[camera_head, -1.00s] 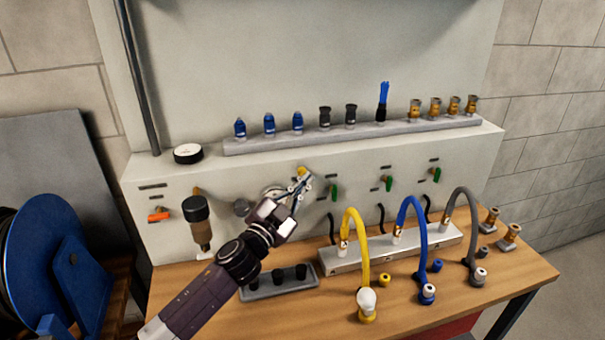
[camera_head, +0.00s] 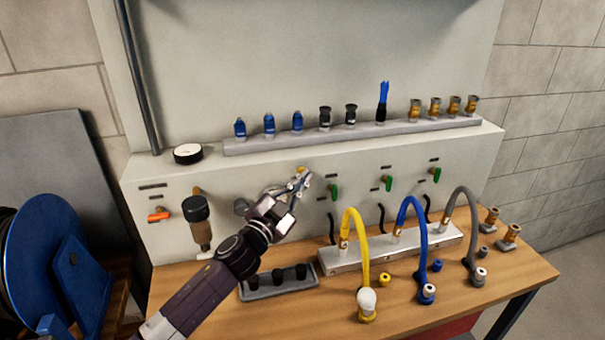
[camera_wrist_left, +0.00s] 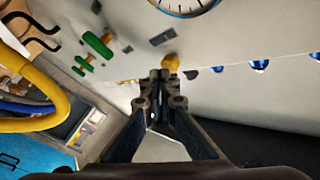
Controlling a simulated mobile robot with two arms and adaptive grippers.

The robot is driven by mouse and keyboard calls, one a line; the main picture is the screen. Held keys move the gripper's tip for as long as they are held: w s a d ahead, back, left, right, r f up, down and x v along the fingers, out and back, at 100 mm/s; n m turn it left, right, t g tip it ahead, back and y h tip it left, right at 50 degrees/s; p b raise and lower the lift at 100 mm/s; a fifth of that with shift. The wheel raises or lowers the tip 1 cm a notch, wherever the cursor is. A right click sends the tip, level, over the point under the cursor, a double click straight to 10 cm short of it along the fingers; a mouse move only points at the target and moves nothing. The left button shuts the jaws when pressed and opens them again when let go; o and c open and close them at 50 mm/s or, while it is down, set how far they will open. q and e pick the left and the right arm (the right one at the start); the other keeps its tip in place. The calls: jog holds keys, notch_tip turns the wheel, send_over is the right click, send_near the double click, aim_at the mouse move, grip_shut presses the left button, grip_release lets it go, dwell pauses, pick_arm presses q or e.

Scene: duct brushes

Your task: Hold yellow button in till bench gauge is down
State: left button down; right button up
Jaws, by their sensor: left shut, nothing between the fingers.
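The yellow button (camera_head: 300,169) sits on the grey bench panel, partly hidden by my left gripper in the head view. My left gripper (camera_head: 306,178) is shut and empty, its tips right by the button. In the left wrist view the yellow button (camera_wrist_left: 172,63) shows just beyond the shut fingertips (camera_wrist_left: 160,78); I cannot tell whether they touch it or whether it is pressed in. A round gauge (camera_wrist_left: 185,4) is cut off at the top of the wrist view, its needle unreadable. In the head view it is mostly behind my gripper. My right gripper is out of view.
Green valve handles (camera_head: 334,192) stand to the right of the button. A yellow hose (camera_head: 357,240), a blue hose (camera_head: 416,235) and a grey hose rise from a metal manifold (camera_head: 345,262). A round white-faced piece (camera_head: 188,153) sits on the ledge.

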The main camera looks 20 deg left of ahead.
pick_arm(q)
jog(key=shift+w+a, duration=0.3)
jog(key=shift+w, duration=0.05)
dwell(1.6)
jog(key=shift+s, duration=0.1)
jog(key=shift+s+d, duration=0.55)
jog(key=shift+s, duration=0.2)
jog(key=shift+s+d+p, duration=0.35)
jog(key=shift+s+d, duration=0.35)
jog(key=shift+s, duration=0.35)
jog(key=shift+s+d+p, duration=0.3)
jog(key=shift+s+d, duration=0.4)
jog(key=shift+s, duration=0.3)
jog(key=shift+f, duration=0.15)
